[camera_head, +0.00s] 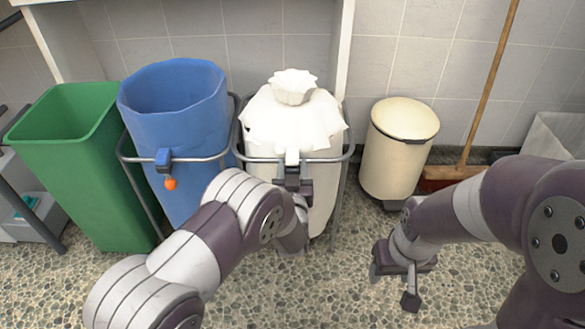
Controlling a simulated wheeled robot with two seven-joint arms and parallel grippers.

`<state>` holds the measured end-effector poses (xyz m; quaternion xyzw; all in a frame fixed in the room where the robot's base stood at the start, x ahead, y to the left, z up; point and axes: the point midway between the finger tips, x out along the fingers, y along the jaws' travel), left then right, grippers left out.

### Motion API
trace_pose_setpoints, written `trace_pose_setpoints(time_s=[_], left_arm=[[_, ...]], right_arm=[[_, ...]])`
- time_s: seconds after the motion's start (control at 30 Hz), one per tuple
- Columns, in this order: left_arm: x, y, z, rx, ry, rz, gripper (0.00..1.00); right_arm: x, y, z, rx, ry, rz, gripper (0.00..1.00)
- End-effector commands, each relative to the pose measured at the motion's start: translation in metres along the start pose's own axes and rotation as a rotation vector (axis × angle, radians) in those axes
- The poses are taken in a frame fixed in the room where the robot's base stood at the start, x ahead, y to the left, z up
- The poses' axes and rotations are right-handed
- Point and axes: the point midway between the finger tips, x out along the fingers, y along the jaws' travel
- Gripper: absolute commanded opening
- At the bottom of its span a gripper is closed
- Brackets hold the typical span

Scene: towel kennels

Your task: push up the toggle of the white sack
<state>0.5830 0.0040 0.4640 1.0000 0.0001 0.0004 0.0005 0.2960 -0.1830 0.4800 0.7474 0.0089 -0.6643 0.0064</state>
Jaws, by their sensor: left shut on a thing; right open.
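The white sack (262,117) hangs in a metal stand, its top gathered into a ruffled neck (292,86) and its folds draped over the rim. Its small white toggle (292,157) is at the front, by the stand's rail. My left gripper (292,174) is at the toggle from below, shut on it; the fingers and wrist hide its lower part and some of the sack's front. My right gripper (396,282) is open and empty, low over the floor to the right of the sack.
A blue sack (180,110) with a blue block and orange tag (170,183) stands left of the white one, in a metal stand. A green bin (85,160) is further left. A cream pedal bin (395,155) and a broom (455,172) stand to the right.

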Motion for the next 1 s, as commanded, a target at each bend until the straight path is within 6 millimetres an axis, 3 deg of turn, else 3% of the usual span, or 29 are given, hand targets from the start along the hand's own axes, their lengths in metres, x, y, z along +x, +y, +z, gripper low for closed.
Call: trace_pose_setpoints(time_s=[0.03, 0.1, 0.37, 0.47, 0.8, 1.0], left_arm=[[-0.001, 0.000, 0.002, 0.002, -0.003, 0.000, 0.54], [-0.001, 0.000, 0.001, 0.002, -0.003, 0.000, 0.68], [-0.001, 0.000, 0.001, 0.001, -0.002, 0.000, 0.68], [-0.010, 0.001, -0.003, 0.002, -0.003, 0.002, 0.68], [-0.097, 0.001, -0.005, 0.004, -0.005, 0.005, 0.68], [-0.125, 0.001, -0.001, 0.002, -0.003, 0.003, 0.68]], right_arm=[[0.000, 0.000, 0.000, 0.000, 0.000, 0.000, 0.55], [0.000, 0.000, 0.000, 0.000, 0.000, 0.000, 0.55], [-0.001, 0.000, 0.000, 0.000, 0.000, 0.000, 0.55], [-0.009, 0.000, -0.001, 0.000, 0.000, 0.000, 0.55], [-0.052, 0.000, -0.006, 0.000, 0.000, 0.000, 0.55], [-0.059, 0.000, -0.007, 0.000, 0.000, 0.000, 0.55]])
